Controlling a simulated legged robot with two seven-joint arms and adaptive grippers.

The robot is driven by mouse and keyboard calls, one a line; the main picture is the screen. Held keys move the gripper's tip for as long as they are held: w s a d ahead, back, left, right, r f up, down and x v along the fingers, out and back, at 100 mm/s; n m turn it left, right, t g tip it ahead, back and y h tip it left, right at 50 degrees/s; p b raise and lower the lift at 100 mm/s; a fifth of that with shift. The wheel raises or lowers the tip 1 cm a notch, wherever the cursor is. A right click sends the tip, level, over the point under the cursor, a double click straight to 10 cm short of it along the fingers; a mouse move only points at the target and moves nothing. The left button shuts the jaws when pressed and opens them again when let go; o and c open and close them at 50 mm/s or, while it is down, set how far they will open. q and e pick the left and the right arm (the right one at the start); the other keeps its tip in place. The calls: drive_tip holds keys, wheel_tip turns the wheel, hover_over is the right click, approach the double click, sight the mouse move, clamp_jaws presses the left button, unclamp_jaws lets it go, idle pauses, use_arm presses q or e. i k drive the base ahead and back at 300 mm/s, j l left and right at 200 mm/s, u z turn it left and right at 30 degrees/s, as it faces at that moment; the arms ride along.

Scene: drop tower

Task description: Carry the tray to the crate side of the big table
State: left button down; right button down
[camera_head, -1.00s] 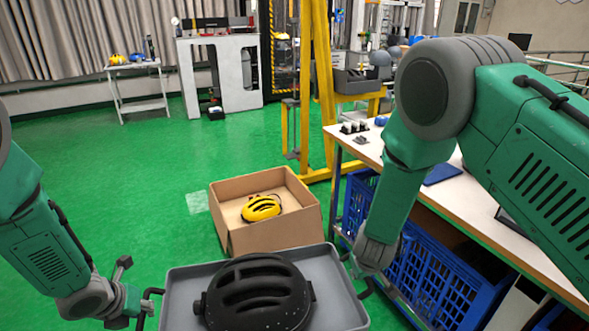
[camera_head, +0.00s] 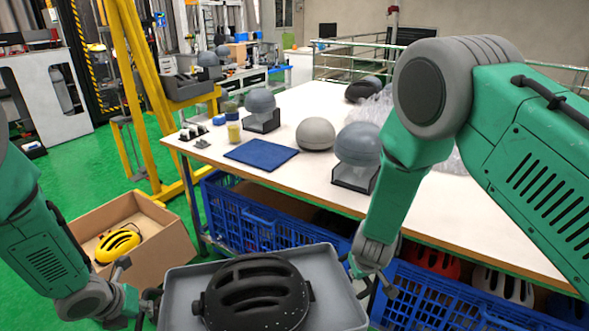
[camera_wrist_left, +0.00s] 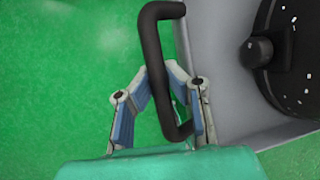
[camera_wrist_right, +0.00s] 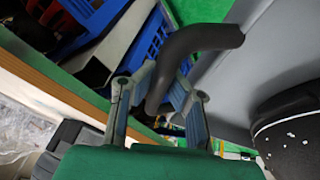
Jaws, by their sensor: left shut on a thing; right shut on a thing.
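The grey tray (camera_head: 325,283) is at the bottom centre of the head view, with a black helmet (camera_head: 256,292) lying in it. My left gripper (camera_head: 150,300) is shut on the black handle (camera_wrist_left: 160,65) at the tray's left side. My right gripper (camera_head: 363,280) is shut on the black handle (camera_wrist_right: 190,50) at its right side. The tray is held in front of the big table (camera_head: 440,213), whose white top spreads across the middle and right. Blue crates (camera_head: 260,232) stand under the table's near side. The tray's underside is hidden.
A cardboard box (camera_head: 165,240) with a yellow helmet (camera_head: 117,246) stands on the floor at left. A yellow frame (camera_head: 140,95) rises behind it. On the table are a blue mat (camera_head: 261,154), grey domes (camera_head: 315,134) and a helmet on a stand (camera_head: 357,155).

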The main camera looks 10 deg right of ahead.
sight(474, 212)
drive_tip(key=z, duration=1.05)
